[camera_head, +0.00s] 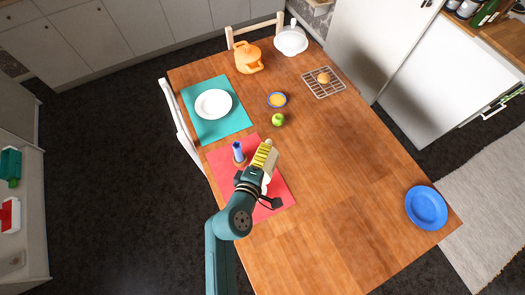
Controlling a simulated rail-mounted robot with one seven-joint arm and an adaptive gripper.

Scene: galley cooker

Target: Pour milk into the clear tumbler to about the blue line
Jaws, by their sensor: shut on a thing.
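My gripper (260,172) is over the red placemat (278,190), at the near left of the wooden table. It is shut on a cream-and-yellow object, likely the milk carton (264,154), which looks tilted. Just left of the carton, a small upright vessel with blue on it, likely the clear tumbler (238,152), stands on the red mat. The carton's top end is near the tumbler, but I cannot tell whether they touch. The milk level and any stream are too small to see.
A green apple (278,119), a blue-rimmed bowl (277,100), and a teal mat (216,127) with a white plate (213,104) lie beyond. An orange jug (248,57), white pot (291,40) and wire rack (323,82) stand farther back. A blue plate (426,208) is right; mid-table is clear.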

